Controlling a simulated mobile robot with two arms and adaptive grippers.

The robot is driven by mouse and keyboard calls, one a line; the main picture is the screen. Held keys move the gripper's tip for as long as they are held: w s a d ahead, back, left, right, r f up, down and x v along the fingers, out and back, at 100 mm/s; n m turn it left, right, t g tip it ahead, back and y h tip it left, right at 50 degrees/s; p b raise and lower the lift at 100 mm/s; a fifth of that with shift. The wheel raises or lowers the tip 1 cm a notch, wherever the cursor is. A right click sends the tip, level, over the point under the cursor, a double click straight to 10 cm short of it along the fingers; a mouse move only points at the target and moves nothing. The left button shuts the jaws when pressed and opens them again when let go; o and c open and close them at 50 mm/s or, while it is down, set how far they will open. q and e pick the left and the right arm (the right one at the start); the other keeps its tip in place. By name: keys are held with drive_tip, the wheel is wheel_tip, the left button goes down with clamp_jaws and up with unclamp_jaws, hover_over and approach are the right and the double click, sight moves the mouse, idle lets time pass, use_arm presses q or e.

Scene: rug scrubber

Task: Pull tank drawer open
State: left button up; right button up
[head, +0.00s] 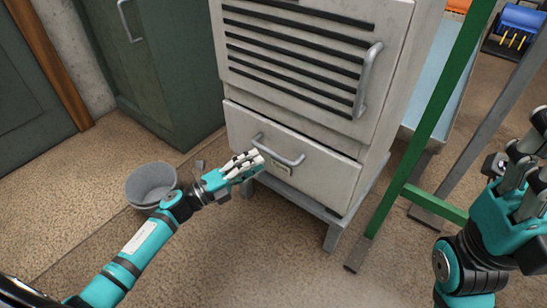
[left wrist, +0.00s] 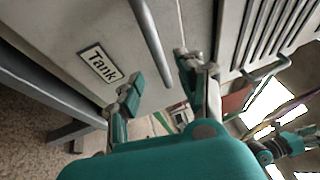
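The tank drawer (head: 325,178) is the pale lower drawer of a grey-white cabinet, with a "Tank" label (left wrist: 101,64) below its handle. It looks closed, with a thin dark line along its top edge. Its grey bar handle (head: 285,158) also shows in the left wrist view (left wrist: 150,40). My left gripper (head: 250,163) is at the left part of this handle. In the left wrist view its fingers (left wrist: 160,85) stand apart, with the bar between them; contact cannot be made out. My right gripper (head: 518,165) is open and empty at the right edge, away from the cabinet.
A louvred upper panel (head: 290,50) has its own vertical handle (head: 368,80). A grey bucket (head: 150,183) stands on the floor left of the cabinet. A green metal frame (head: 425,125) stands close on the right. The floor before the drawer looks clear.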

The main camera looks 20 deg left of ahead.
sight(274, 152)
use_arm(q)
drive_tip(key=b+x, duration=0.1)
drive_tip(key=x, duration=0.5)
drive_tip(key=shift+c, duration=0.3)
clamp_jaws()
